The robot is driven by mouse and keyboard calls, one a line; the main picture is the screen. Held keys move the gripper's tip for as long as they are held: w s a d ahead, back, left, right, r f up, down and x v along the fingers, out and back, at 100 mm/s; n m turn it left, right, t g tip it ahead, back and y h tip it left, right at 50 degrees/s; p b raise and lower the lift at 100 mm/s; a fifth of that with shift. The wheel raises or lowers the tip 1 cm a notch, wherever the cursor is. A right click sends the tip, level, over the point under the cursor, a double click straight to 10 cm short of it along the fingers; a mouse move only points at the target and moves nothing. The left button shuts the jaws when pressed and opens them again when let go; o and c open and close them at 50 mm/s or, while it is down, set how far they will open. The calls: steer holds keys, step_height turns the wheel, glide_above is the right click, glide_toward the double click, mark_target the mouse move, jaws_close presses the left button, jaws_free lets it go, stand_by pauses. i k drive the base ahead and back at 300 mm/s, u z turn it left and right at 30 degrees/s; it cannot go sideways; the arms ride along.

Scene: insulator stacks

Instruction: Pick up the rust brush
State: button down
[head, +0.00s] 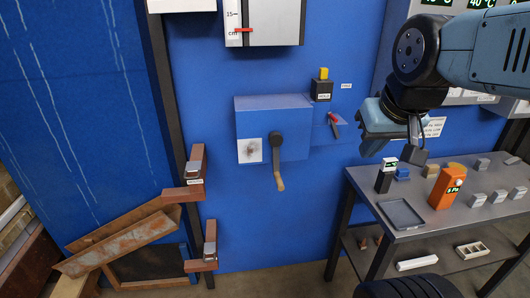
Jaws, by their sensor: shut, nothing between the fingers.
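My gripper (415,150) is above the back left part of the grey workbench (428,231), with its dark fingers pointing down. It looks shut and holds nothing that I can see. I cannot tell for sure which thing is the rust brush. Small things that could be it stand on the bench: a blue block (402,174) just below my gripper, and a tan piece (456,167) farther right at the back. Both are too small to make out bristles.
On the bench are a black and white meter (385,176), an orange meter (446,188), several grey blocks (478,199) and a shallow dark tray (401,214). A blue box with a crank (276,150) is on the wall to the left. Rusty beams (120,240) lean at lower left.

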mark_target(481, 165)
steer(key=k, duration=0.75)
steer(key=u, duration=0.15)
steer(key=i, duration=0.9)
steer(key=u, duration=2.2)
steer(key=i, duration=0.15)
steer(key=z, duration=3.95)
